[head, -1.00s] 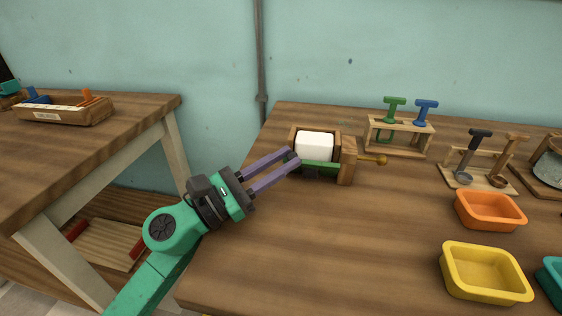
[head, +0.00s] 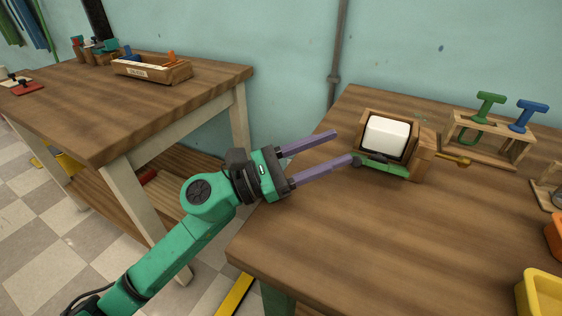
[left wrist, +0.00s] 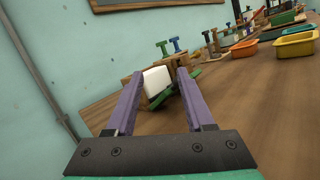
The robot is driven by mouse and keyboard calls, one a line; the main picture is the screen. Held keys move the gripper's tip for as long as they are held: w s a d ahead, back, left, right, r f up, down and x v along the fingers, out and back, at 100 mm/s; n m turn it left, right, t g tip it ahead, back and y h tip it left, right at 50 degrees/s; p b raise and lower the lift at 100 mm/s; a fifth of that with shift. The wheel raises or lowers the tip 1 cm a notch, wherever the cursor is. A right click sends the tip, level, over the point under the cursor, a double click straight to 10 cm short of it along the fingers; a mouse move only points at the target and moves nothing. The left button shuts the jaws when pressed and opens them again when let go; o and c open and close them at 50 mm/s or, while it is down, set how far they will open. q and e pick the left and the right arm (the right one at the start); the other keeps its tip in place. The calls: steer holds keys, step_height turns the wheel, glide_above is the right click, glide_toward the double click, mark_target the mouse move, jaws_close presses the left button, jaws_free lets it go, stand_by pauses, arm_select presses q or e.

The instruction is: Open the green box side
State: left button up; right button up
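The wooden box (head: 425,158) stands on the right table and holds a white block (head: 387,138). Its green side (head: 385,168) is at the front, low along the box's near edge, and looks tilted outward. A dark knob sits at its left end. My left gripper (head: 343,147) is open and empty, just left of the box. Its nearer fingertip is close to the green side's left end; I cannot tell if they touch. In the left wrist view the white block (left wrist: 156,82) shows between the fingers, with the green side (left wrist: 186,78) partly behind the right finger. My right gripper is not in view.
A wooden rod with a knob (head: 455,160) sticks out right of the box. A rack (head: 490,145) with green and blue stamps stands behind to the right. Orange and yellow trays (head: 540,295) are at the right edge. The near tabletop is clear.

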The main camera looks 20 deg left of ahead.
arm_select(q)
steer(key=v, duration=0.2)
steer(key=r+b+v, duration=0.1)
steer(key=v, duration=0.2)
steer(key=r+b+v, duration=0.1)
steer(key=v, duration=0.1)
steer(key=shift+s+a+f, duration=0.2)
steer(key=shift+s+a, duration=0.1)
steer(key=shift+a, duration=0.3)
steer(key=shift+s+a+r, duration=0.1)
steer(key=shift+s+a, duration=0.15)
steer(key=shift+a, duration=0.1)
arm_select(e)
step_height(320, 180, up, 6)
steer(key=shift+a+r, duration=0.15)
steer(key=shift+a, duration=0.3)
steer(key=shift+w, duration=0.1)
